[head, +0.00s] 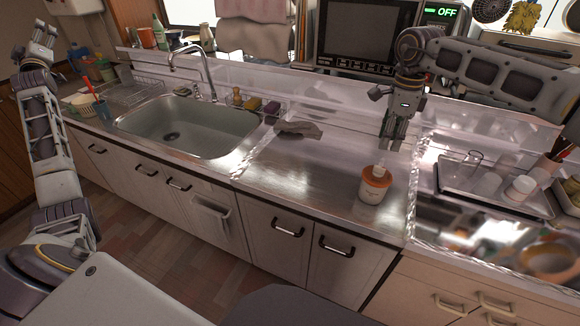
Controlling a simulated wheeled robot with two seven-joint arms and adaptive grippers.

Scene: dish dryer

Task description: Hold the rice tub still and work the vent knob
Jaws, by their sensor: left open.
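My left gripper (46,36) is raised at the far left, open and empty, far from the tub.
A sink (190,127) with a faucet (204,67) lies left of the tub. A grey cloth (298,129) lies on the counter behind it. A tray (475,197) with glass and cups stands to the right. A microwave (357,35) stands behind. Counter left of the tub is clear.

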